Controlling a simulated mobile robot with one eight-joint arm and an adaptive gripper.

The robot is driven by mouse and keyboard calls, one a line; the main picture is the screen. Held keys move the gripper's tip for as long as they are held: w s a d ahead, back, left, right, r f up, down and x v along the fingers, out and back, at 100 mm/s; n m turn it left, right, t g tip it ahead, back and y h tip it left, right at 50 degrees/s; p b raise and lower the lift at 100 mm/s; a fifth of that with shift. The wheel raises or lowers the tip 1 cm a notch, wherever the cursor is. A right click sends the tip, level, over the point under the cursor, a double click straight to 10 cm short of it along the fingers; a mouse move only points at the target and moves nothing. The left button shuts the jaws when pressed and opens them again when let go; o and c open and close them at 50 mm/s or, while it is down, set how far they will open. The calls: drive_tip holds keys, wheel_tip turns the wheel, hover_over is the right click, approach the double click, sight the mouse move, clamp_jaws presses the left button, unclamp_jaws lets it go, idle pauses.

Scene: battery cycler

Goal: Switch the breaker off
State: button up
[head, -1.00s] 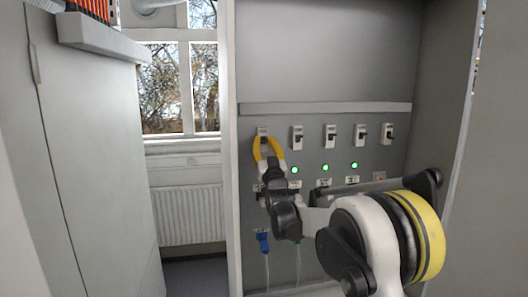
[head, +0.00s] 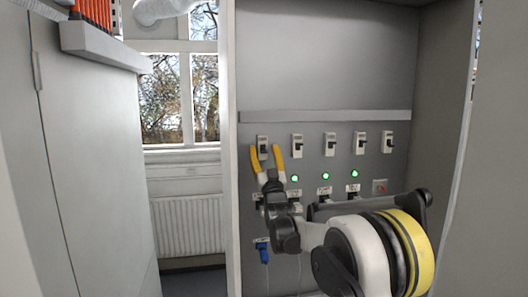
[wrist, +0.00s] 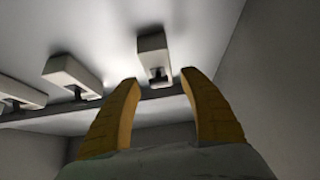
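A row of several white breakers with dark levers runs across the grey panel. The leftmost breaker (head: 262,142) is directly above and behind my gripper (head: 265,150). My gripper's two yellow fingers are spread apart and empty, with their tips around the lower part of that breaker as seen in the head view. In the wrist view, a breaker (wrist: 153,52) with a dark lever lies beyond the gap between the open fingertips (wrist: 161,76). I cannot tell whether the fingers touch it. The leftmost breaker's lever position is too small to read.
More breakers (head: 297,146) continue to the right, with green lights (head: 326,176) below. A horizontal rail (head: 325,116) runs above the row. A blue plug (head: 264,251) with a cable hangs below my gripper. The cabinet's left wall (head: 232,200) is close beside my gripper.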

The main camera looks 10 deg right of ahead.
drive_tip(key=v, duration=1.2)
drive_tip(key=s+f+g+b, duration=1.8)
drive_tip(key=s+f+b, duration=0.4)
drive_tip(key=s+f, duration=2.1)
drive_tip(key=shift+s+f, duration=0.3)
drive_tip(key=shift+s, duration=0.2)
